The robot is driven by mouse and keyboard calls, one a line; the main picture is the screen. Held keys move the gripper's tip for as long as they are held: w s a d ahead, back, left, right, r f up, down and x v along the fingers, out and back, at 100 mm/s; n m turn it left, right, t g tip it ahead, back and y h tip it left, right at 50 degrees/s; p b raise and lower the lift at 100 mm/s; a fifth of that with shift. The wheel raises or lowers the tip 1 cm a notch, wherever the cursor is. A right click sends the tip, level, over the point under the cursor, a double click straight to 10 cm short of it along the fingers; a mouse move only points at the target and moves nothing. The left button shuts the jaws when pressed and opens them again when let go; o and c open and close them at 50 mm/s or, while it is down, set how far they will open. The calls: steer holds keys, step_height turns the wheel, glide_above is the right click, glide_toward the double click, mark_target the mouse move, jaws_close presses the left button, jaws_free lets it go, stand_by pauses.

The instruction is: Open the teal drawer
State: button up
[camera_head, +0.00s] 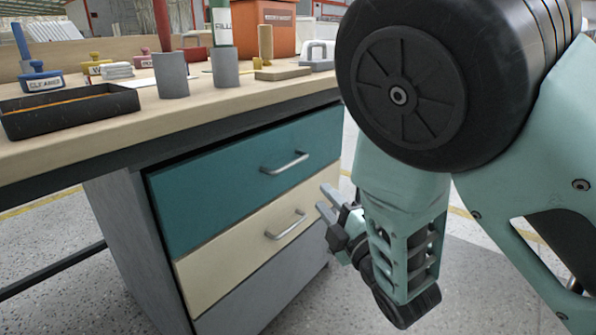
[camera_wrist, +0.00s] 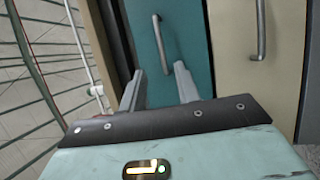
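The teal drawer (camera_head: 215,195) is the top drawer of the grey cabinet under the workbench, and its front looks flush with the drawer below. Its silver bar handle (camera_head: 286,164) is toward the right of the front. My gripper (camera_head: 325,200) is open and empty, to the right of and lower than that handle in the head view. In the wrist view my gripper (camera_wrist: 159,70) points at the teal drawer (camera_wrist: 190,38). The teal drawer's handle (camera_wrist: 160,42) shows between and beyond the fingertips, with no contact visible.
A cream drawer (camera_head: 235,252) with its own handle (camera_head: 287,225) is below the teal one, above a grey drawer (camera_head: 270,290). The workbench top (camera_head: 210,110) overhangs them and carries a black tray (camera_head: 65,110), stamps and cylinders.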

mark_target(295, 164)
steer(key=b+x, duration=0.3)
steer(key=x, duration=1)
jaws_close()
